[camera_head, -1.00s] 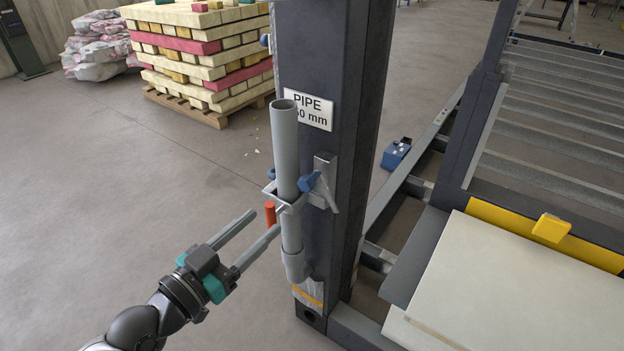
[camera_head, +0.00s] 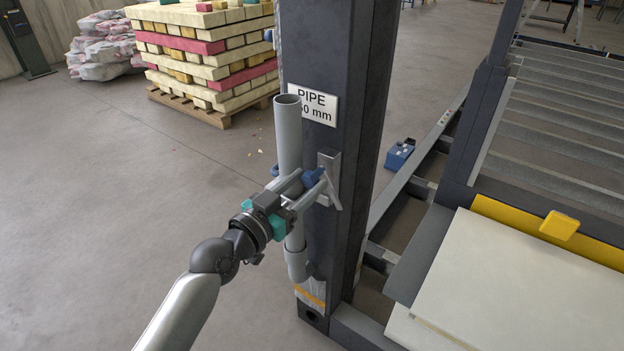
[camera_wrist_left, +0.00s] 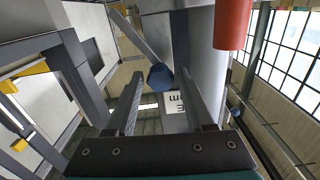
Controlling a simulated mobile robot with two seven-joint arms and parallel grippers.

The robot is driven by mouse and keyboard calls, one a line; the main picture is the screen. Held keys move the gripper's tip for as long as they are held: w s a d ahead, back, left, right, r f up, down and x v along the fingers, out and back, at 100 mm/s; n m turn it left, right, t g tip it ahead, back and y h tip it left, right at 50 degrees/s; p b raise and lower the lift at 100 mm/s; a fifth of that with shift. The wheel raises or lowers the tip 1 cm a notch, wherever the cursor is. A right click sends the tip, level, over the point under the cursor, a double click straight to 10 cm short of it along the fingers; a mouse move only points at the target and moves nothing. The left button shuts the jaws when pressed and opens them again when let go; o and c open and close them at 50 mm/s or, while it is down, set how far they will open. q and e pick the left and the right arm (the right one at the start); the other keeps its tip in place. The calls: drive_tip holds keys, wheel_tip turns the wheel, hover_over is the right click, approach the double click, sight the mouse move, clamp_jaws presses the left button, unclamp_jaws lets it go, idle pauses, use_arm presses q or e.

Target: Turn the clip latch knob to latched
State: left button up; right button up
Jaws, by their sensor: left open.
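The blue clip latch knob (camera_head: 312,178) sits on the clip bracket at the dark post, right of the grey pipe (camera_head: 288,135). My left gripper (camera_head: 309,184) is open, its two fingers reaching across the pipe on either side of the knob. In the left wrist view, the knob (camera_wrist_left: 160,76) shows between the fingertips of the left gripper (camera_wrist_left: 159,88); contact cannot be told. A red cylinder (camera_wrist_left: 233,22) shows at the upper right there, hidden in the head view. My right gripper is not in view.
The dark post (camera_head: 335,60) carries a "PIPE" label (camera_head: 313,104) above the clip. A rack with a pale panel (camera_head: 500,280) and yellow block (camera_head: 559,224) stands at the right. Stacked timber (camera_head: 205,50) is at the back left.

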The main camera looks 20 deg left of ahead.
use_arm(q)
drive_tip(key=shift+x, duration=1.2)
clamp_jaws()
idle(0.6)
